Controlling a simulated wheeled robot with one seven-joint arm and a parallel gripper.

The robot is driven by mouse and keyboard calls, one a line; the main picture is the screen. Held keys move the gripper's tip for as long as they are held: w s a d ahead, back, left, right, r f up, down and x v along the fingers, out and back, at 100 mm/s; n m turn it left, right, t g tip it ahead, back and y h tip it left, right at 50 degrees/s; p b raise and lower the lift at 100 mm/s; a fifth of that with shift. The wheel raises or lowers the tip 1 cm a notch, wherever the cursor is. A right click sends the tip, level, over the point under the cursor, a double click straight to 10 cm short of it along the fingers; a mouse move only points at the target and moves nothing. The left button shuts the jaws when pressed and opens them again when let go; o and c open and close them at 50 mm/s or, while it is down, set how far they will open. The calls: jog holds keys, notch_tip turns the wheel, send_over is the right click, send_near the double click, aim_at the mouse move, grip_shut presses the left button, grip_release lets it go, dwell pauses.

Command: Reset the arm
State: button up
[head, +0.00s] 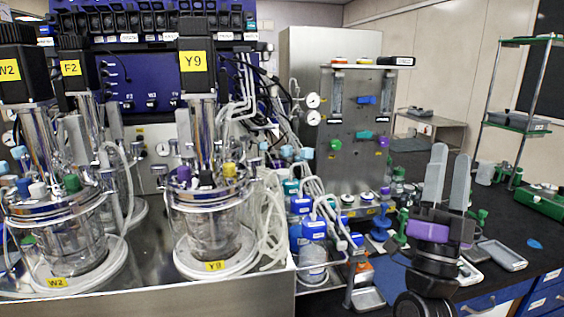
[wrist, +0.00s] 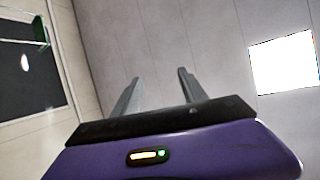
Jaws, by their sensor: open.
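My gripper (head: 448,178) is raised at the right of the head view, fingers pointing up, with a purple band below them. Its two grey fingers stand apart with nothing between them. In the wrist view my gripper (wrist: 157,88) also shows open and empty, facing the pale ceiling and wall. It is clear of the glass vessels and touches nothing that I can see.
Glass bioreactor vessels labelled Y9 (head: 213,238) and W2 (head: 70,247) stand on a steel bench (head: 190,294) at left. A steel panel with gauges (head: 354,130) stands behind. Bottles, tubing and trays (head: 502,255) crowd the dark bench around my arm. A shelf rack (head: 515,127) is at far right.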

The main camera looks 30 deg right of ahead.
jog(key=s+a+f+n+t+y, duration=0.3)
jog(key=a+f+n+t+y, duration=0.3)
jog(key=a+f+n+y, duration=1.25)
jog(key=s+a+f+n+g+y, duration=0.1)
jog(key=s+a+f+g+y, duration=0.2)
jog(key=s+f, duration=0.5)
jog(key=s+a+f+n+g+y, duration=0.1)
jog(key=s+a+f+g+y, duration=0.2)
jog(key=s, duration=1)
notch_tip(320, 180, down, 6)
jog(key=a+g, duration=0.2)
jog(key=shift+a+r, duration=0.25)
jog(key=shift+a, duration=0.15)
jog(key=shift+s, duration=0.1)
